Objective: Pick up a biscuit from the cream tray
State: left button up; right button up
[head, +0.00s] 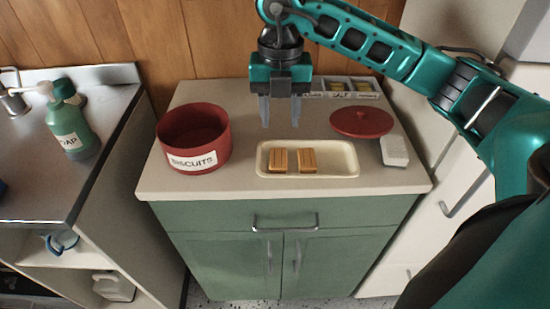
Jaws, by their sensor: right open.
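A cream tray (338,162) lies on the cabinet top near its front edge. Two tan rectangular biscuits lie side by side in it: a left biscuit (278,161) and a right biscuit (307,160). The right part of the tray is bare. My right gripper (281,122) points down, open and empty, above the cabinet top, behind and slightly left of the biscuits in the picture. It touches neither biscuit. My left gripper is not in view.
A red tin labelled BISCUITS (194,137) stands open left of the tray. A red lid (361,122) and a white block (395,151) lie to the right. A sectioned box (345,88) is at the back. A soap bottle (71,130) stands on the left counter.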

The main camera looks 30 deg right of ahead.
aim_at(278, 156)
notch_tip(278, 156, down, 10)
jog(key=shift+w+r, duration=0.1)
dwell(0.4)
jog(key=c, duration=0.7)
jog(key=shift+r, duration=0.1)
